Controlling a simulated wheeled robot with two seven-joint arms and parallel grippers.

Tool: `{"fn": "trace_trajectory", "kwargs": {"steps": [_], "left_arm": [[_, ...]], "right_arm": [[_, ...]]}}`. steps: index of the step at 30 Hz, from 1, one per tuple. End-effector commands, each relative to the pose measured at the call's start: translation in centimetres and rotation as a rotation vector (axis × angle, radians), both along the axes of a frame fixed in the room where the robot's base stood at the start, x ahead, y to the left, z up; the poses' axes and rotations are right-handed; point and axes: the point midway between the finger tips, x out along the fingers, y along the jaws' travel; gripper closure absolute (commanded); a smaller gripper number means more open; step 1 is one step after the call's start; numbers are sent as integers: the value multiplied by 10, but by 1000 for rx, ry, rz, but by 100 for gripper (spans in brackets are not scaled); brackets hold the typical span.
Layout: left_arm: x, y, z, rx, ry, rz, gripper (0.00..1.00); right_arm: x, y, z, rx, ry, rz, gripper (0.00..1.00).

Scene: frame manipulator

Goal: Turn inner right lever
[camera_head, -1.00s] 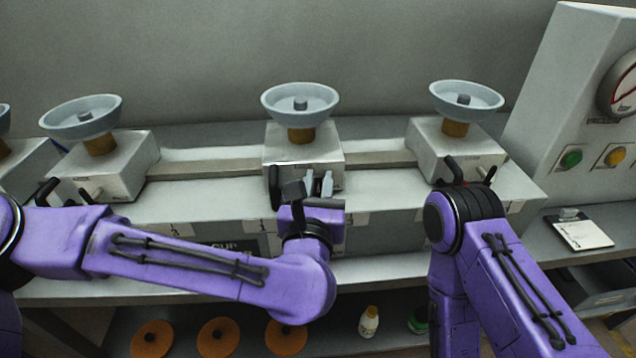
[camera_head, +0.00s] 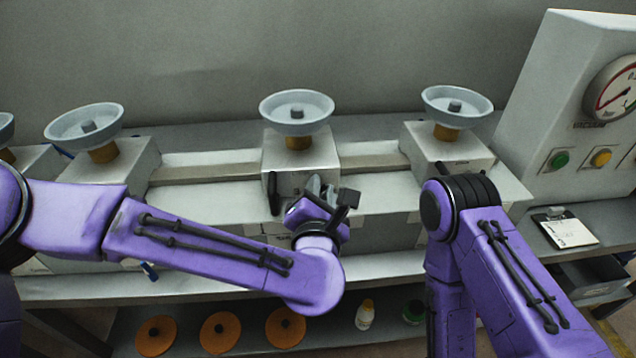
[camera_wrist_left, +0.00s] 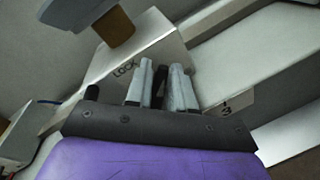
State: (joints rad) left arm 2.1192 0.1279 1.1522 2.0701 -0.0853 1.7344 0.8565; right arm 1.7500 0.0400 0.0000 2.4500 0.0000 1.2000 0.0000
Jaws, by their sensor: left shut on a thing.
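The middle grey box (camera_head: 290,160) carries a pale dish on a brown neck. Its left black lever (camera_head: 273,192) hangs down on the front face. My left gripper (camera_head: 318,185) is at the right part of that face, turned at a slant. In the left wrist view its two pale fingers (camera_wrist_left: 161,88) are shut on a dark lever (camera_wrist_left: 158,90), the box's right one, mostly hidden between them. The word LOCK shows on the box face beside them. My right gripper is out of view; only my right arm shows.
Similar boxes stand left (camera_head: 110,168) and right (camera_head: 440,150) along the bench rail. My right arm is in front of the right box. A panel with a gauge (camera_head: 612,92) and green and yellow buttons stands far right.

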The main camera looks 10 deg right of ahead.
Motion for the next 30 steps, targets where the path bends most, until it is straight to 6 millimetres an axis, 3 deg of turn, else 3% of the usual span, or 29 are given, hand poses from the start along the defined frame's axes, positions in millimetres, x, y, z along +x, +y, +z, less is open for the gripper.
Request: {"fn": "trace_trajectory", "kwargs": {"steps": [18, 30], "left_arm": [[-1, -6, -3, 569, -48, -2, 100], [0, -6, -9, 812, -65, -1, 100]], "right_arm": [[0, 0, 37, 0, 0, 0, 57], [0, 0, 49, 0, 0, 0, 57]]}}
